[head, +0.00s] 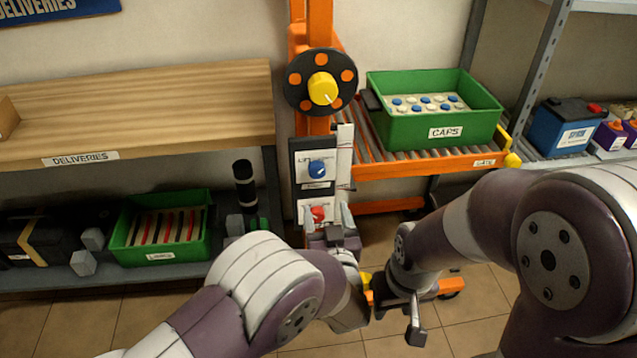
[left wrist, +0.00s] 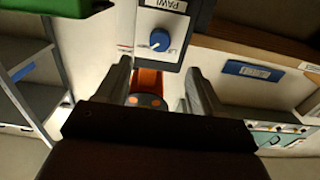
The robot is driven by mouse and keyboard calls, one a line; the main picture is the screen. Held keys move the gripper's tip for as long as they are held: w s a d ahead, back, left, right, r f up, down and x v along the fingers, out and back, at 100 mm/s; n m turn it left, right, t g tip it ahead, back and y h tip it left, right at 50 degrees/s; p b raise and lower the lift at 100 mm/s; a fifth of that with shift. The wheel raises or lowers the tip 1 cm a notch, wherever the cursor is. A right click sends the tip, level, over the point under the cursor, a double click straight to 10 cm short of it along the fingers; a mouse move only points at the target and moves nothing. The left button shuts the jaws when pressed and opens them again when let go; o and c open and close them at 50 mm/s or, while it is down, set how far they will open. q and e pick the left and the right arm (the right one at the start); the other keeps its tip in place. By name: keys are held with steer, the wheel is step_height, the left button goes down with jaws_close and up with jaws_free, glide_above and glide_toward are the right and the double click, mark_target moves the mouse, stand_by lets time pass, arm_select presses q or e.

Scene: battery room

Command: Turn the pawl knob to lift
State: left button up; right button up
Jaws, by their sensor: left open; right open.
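The pawl knob (head: 317,169) is blue, on a white plate of the dark panel on the orange post. Its pale pointer mark is slanted, and a label beside it seems to read "LIFT". In the left wrist view the blue knob (left wrist: 160,40) shows upside down, beside the "PAWL" label. My left gripper (head: 327,217) is open and empty, facing the panel below the blue knob; a red knob (head: 318,214) shows between its fingers. In the left wrist view the open fingers (left wrist: 158,92) are apart from the blue knob. My right gripper (head: 393,309) is open and empty, low at the right.
A black disc (head: 295,92) with orange dots and a yellow knob (head: 323,88) is above the panel. A green caps crate (head: 440,128) stands on an orange roller stand at right. A wooden deliveries shelf (head: 190,100) is at left, with a green crate (head: 160,246) below.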

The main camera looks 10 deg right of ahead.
mark_target(318, 176)
arm_select(q)
steer(key=w+b, duration=0.1)
steer(key=w, duration=1)
steer(key=shift+w, duration=0.3)
steer(key=c, duration=1.1)
